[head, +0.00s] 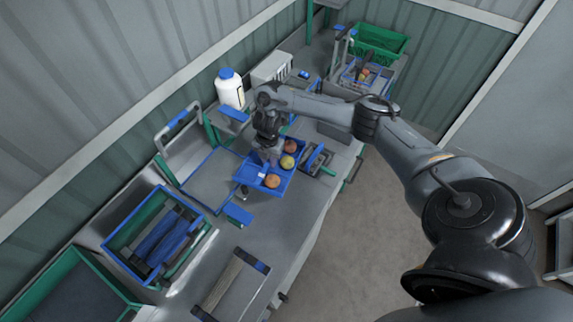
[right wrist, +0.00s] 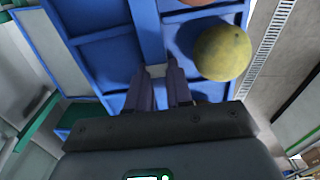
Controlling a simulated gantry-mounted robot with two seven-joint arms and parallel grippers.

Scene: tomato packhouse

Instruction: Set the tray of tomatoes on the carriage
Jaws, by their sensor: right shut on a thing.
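The blue tray (head: 289,178) holds a few tomatoes: an orange-red one at the near end (head: 272,181), a yellow-green one (head: 287,162) and another orange-red one (head: 290,146). My right gripper (head: 266,148) comes down over it from above. In the right wrist view its fingers (right wrist: 160,88) are shut on the blue middle rib of the tray (right wrist: 108,62), beside the yellow-green tomato (right wrist: 222,53). What looks like the carriage, a grey plate with blue edges (head: 210,182) and an upright handle, lies just left of the tray. I cannot tell the tray's height above the bench. My left gripper is out of view.
A white bottle with a blue cap (head: 230,92) stands behind. A blue crate (head: 121,248) with blue contents is at the left. A green crate (head: 378,43) and a wire basket are at the far end. A grey frame (head: 232,285) lies at the front.

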